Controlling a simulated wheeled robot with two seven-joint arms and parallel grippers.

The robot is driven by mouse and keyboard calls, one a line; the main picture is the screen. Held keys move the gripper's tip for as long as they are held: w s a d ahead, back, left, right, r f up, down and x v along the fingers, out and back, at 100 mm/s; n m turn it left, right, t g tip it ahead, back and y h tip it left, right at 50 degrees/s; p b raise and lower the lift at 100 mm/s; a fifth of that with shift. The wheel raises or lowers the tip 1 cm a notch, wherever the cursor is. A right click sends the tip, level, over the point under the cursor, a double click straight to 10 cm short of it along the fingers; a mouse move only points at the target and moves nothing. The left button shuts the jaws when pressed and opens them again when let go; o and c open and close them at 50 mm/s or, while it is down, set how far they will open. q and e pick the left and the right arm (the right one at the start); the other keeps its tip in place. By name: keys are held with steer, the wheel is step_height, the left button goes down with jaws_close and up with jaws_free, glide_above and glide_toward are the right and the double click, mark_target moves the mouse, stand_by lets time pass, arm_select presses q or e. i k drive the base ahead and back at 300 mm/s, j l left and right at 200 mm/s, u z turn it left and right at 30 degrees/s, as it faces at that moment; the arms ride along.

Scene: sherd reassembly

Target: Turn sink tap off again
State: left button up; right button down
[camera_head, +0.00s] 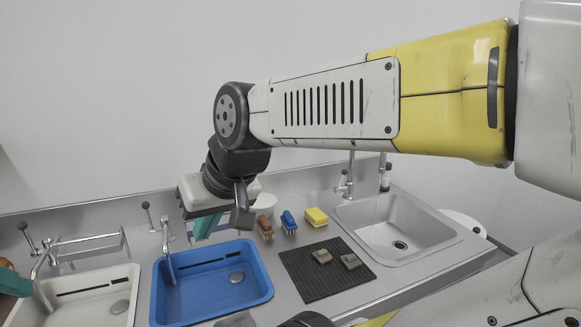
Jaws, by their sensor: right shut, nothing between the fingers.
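Several taps stand along the back of the counter. One chrome tap (41,262) is over the white sink at the left, with a black-knobbed lever (27,235) beside it. Another tap (167,243) is over the blue basin, with a similar lever (148,213) to its left. At the right, a tap (349,178) stands behind the metal sink, partly covered by my right arm. I cannot clearly see water running from any tap. My right gripper (207,226) is shut and empty, its teal fingers above the back of the blue basin.
The white sink (100,305), blue basin (258,255) and metal sink (430,222) are set in the counter. Between them lie a brown brush (265,226), a blue brush (289,221), a yellow sponge (316,216) and a dark mat (318,284) bearing two grey pieces (322,256).

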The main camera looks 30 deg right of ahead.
mark_target(336, 190)
steer(key=l, duration=0.5)
steer(key=k+l+u, duration=0.1)
steer(key=l, duration=0.4)
steer(key=k+l+u, duration=0.1)
steer(key=l, duration=0.45)
